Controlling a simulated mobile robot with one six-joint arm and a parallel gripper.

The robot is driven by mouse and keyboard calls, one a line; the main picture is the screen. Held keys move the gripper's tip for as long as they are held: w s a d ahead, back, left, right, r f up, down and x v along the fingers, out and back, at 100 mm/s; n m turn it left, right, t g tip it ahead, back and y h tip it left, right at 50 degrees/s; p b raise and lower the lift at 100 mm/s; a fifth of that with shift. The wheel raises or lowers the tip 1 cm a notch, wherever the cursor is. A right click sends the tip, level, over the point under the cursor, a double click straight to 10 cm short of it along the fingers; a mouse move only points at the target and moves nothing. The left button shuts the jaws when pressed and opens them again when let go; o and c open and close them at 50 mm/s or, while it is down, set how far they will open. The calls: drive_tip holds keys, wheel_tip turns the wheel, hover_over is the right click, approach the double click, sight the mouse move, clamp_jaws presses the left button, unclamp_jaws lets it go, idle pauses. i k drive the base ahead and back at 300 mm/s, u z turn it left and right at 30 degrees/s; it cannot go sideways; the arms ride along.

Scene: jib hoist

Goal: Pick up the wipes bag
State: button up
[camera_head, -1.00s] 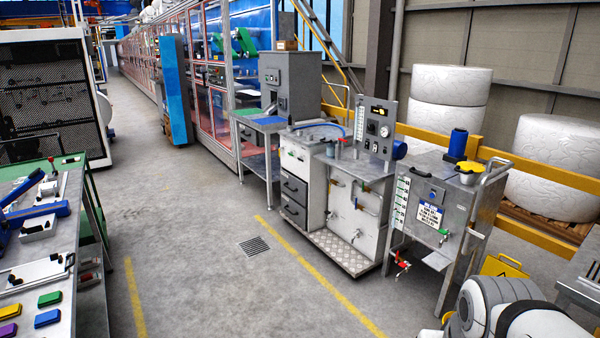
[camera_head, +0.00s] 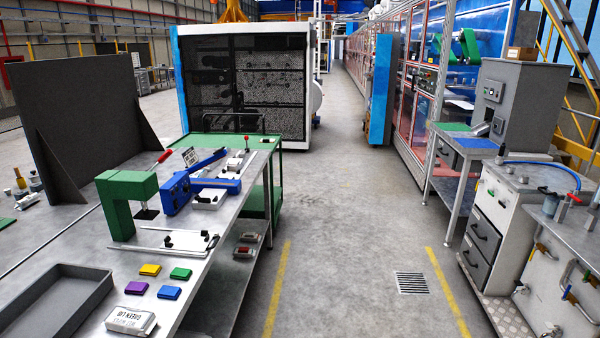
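A white bag-like pack (camera_head: 130,320) with dark upside-down lettering lies on the near end of the metal workbench (camera_head: 215,290). It may be the wipes bag, but I cannot read the label clearly. My gripper is not in view.
By the pack are yellow, green, purple and blue blocks (camera_head: 150,270) and a grey tray (camera_head: 60,305). A green press frame (camera_head: 128,203) and a blue tool (camera_head: 190,190) stand farther back. The aisle floor (camera_head: 340,230) is clear. Steel cabinets (camera_head: 505,230) line the right.

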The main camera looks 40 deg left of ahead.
sight(201, 172)
drive_tip(key=u, duration=2.3)
drive_tip(key=i, duration=1.7)
